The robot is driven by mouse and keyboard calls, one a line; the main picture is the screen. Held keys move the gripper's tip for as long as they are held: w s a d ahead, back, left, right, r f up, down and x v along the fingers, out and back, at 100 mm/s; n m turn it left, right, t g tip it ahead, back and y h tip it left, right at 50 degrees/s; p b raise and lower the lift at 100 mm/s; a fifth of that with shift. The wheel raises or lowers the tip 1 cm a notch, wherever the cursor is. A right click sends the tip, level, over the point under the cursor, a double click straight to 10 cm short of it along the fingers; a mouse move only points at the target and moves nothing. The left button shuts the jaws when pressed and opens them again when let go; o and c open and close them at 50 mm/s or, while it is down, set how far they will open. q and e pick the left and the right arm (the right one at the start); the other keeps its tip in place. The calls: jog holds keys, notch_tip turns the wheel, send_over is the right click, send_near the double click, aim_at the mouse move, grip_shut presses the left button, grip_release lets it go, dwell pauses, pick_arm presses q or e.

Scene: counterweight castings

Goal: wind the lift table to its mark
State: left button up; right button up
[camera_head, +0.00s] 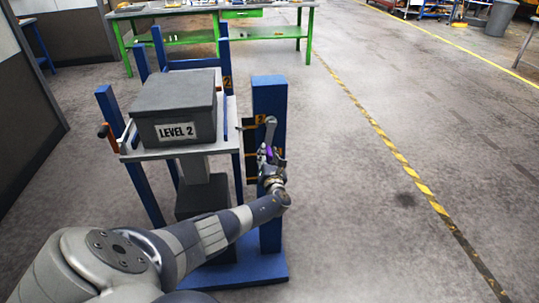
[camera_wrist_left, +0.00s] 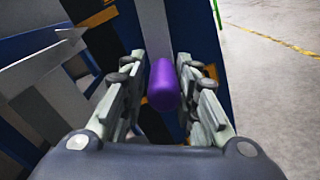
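The lift table (camera_head: 225,122) is a light platform between blue posts. It carries a dark grey block (camera_head: 185,100) labelled "LEVEL 2". A yellow mark (camera_head: 227,83) with a "2" shows on a blue post behind the block, above the platform. A blue column (camera_head: 270,95) at the right carries a grey crank arm (camera_head: 271,130). The crank's purple handle (camera_wrist_left: 164,85) lies between the fingers of my left gripper (camera_wrist_left: 161,65). Narrow gaps seem to show on both sides, so the fingers look open around it. In the head view my left gripper (camera_head: 266,158) partly hides crank and handle. My right gripper is out of view.
An orange-ended part (camera_head: 103,130) sticks out at the platform's left. A green workbench (camera_head: 185,38) stands behind. Grey partitions (camera_head: 25,110) are at the left. The floor to the right is clear, crossed by a yellow-black line (camera_head: 400,158).

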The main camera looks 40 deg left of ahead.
pick_arm(q)
jog(key=shift+o, duration=1)
jog(key=shift+s+a+f, duration=0.1)
jog(key=shift+s+a, duration=0.45)
jog(key=shift+w+d, duration=0.25)
jog(key=shift+d, duration=0.05)
jog(key=shift+d, duration=0.1)
jog(key=shift+s+d, duration=0.25)
jog(key=shift+d, duration=0.2)
jog(key=v, duration=1)
jog(key=shift+s+d, duration=0.15)
jog(key=shift+s, duration=0.3)
